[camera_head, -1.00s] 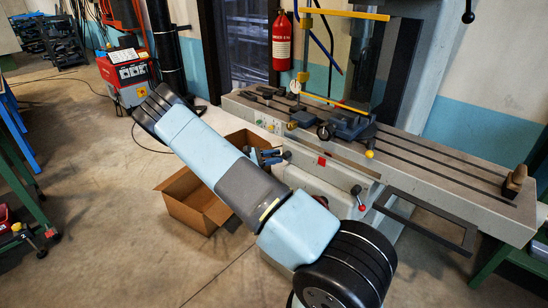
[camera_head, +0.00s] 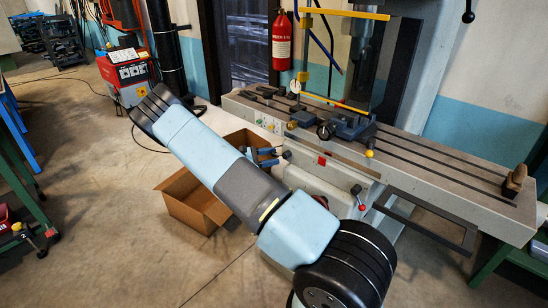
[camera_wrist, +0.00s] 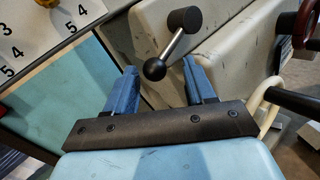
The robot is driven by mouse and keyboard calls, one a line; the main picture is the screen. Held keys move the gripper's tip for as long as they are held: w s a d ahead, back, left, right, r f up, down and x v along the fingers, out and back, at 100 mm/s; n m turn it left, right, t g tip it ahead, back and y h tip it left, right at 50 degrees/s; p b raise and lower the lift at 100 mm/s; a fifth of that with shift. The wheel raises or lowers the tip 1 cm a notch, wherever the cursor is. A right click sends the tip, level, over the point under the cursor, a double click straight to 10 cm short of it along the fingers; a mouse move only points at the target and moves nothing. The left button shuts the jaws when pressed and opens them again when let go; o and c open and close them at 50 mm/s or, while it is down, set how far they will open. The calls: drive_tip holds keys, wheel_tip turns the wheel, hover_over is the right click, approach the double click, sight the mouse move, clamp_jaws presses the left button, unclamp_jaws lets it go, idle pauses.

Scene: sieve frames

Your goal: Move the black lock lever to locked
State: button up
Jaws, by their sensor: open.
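The black lock lever has a black hub, a bright metal rod and a black ball end (camera_wrist: 154,69) in the wrist view. The rod slants down and left from the hub to the ball. My gripper (camera_wrist: 159,66) is open, with one blue finger on each side of the ball. The ball lies near the fingertips, and I see no clear contact with either finger. In the head view, my blue gripper fingers (camera_head: 263,156) show beyond my forearm, at the front of the machine. A small black knob (camera_head: 286,155) beside them looks like the lever's hub.
The machine table (camera_head: 440,170) with long slots runs above the lever. A red-tipped lever (camera_head: 361,208) is farther right on its front. An open cardboard box (camera_head: 190,205) stands on the floor to the left. A number plate (camera_wrist: 35,35) is at the wrist view's upper left.

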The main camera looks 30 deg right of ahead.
drive_tip(key=v, duration=1.2)
drive_tip(key=shift+w+a+f, duration=0.1)
drive_tip(key=shift+a, duration=0.05)
